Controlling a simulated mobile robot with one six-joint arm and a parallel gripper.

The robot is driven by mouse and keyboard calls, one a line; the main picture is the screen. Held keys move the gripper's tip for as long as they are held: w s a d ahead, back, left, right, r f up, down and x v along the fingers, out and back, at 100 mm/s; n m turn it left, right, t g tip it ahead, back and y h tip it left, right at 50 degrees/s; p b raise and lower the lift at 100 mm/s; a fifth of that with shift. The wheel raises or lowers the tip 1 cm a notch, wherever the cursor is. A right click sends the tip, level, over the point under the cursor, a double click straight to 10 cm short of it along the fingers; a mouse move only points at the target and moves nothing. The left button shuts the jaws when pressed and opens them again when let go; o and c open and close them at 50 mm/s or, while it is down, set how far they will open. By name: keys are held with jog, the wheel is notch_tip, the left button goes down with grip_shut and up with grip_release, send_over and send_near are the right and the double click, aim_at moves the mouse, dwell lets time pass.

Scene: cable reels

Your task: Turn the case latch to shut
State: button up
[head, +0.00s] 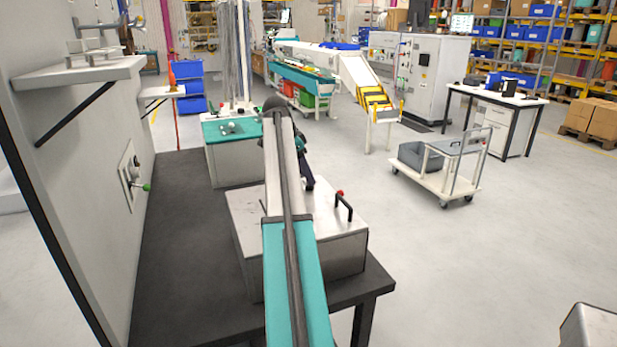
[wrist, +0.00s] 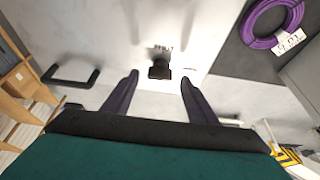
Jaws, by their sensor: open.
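The case (head: 255,215) is a pale metal box on a dark table, with a black handle (head: 344,206) on its right part. The wrist view shows its light top (wrist: 100,30) and the handle (wrist: 70,77). A small black part that looks like the latch (wrist: 160,70) stands out from the case, with small markings beside it. My gripper (wrist: 160,77) is open, one dark finger on each side of the latch, with gaps showing on both sides. I cannot tell how far above it the fingers are. In the head view my arm hides the latch and most of the gripper.
A purple cable coil (wrist: 262,22) with a white tag lies on dark surface beside the case. A grey wall panel with a green-knobbed lever (head: 146,187) and a shelf (head: 75,75) stands left. The dark table (head: 180,265) is bare left of the case. A cart (head: 440,165) stands right.

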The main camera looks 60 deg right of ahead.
jog(key=shift+x, duration=1.1)
jog(key=c, duration=1.1)
jog(key=shift+o, duration=0.2)
